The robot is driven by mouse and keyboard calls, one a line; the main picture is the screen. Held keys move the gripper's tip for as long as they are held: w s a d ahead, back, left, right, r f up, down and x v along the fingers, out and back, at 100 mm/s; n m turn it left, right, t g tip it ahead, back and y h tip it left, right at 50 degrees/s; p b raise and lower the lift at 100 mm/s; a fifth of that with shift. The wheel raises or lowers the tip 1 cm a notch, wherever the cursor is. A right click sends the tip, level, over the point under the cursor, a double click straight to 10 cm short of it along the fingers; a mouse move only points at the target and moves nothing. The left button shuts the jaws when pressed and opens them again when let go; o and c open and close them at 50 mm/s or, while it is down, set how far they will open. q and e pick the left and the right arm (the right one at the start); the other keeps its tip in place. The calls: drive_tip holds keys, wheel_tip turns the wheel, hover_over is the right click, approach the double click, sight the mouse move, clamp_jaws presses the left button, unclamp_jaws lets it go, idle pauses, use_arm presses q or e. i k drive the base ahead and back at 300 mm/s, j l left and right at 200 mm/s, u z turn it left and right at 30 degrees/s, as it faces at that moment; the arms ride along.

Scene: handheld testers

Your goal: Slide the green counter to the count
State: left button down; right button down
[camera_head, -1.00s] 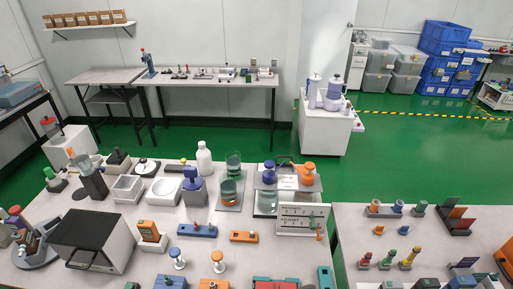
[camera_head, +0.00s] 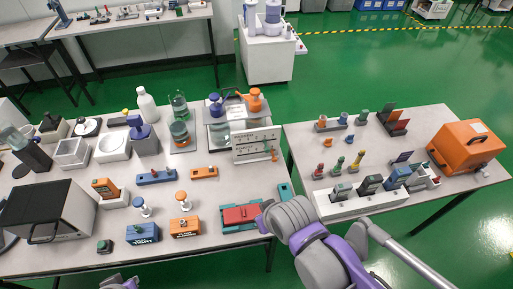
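A white upright panel (camera_head: 256,145) with rows of small dark marks stands at the right rear of the near table. A small orange piece (camera_head: 274,155) sits at its right side. A green piece by the panel's right edge is too small to make out clearly, and I cannot read the marks or any count. My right arm comes in from the lower right, with its purple and grey links in front of the table's right end; its gripper does not show. A bit of my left arm shows at the bottom edge, its gripper out of view.
A grey box (camera_head: 48,213), a blue block (camera_head: 143,233), an orange block (camera_head: 185,228) and a red case (camera_head: 241,214) are on the table. The right table holds an orange case (camera_head: 467,146) and several small testers.

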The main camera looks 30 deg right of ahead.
sight(267, 149)
drive_tip(key=k+j, duration=0.35)
drive_tip(key=j, duration=0.15)
drive_tip(key=k+j+z, duration=0.1)
drive_tip(key=k+j, duration=0.3)
drive_tip(key=j, duration=0.05)
